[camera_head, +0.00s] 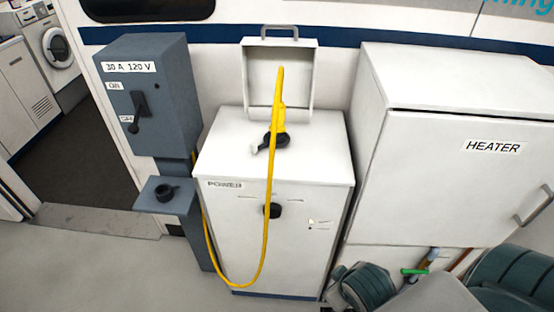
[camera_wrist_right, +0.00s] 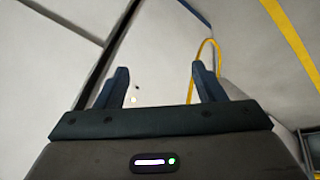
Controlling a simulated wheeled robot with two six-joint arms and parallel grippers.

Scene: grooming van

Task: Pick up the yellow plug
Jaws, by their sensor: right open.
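The yellow plug (camera_head: 278,120) stands roughly upright above the white power cabinet's top (camera_head: 318,150), in front of the raised lid (camera_head: 298,85). A black fitting (camera_head: 277,140) is at its lower end; I cannot tell how they join. A yellow cable (camera_head: 267,230) hangs down the cabinet's front and loops left toward the grey switch box. My right gripper (camera_wrist_right: 161,85) is open and empty in the wrist view. A yellow cable loop (camera_wrist_right: 207,45) shows behind its right finger, but the plug is not identifiable there. My left gripper is not in view.
The grey switch box (camera_head: 157,95), labelled 30 A 120 V, stands left of the cabinet, with a small shelf (camera_head: 160,207) holding a black socket-like ring. The white heater cabinet (camera_head: 450,170) stands close on the right. Open floor (camera_head: 110,270) lies front left.

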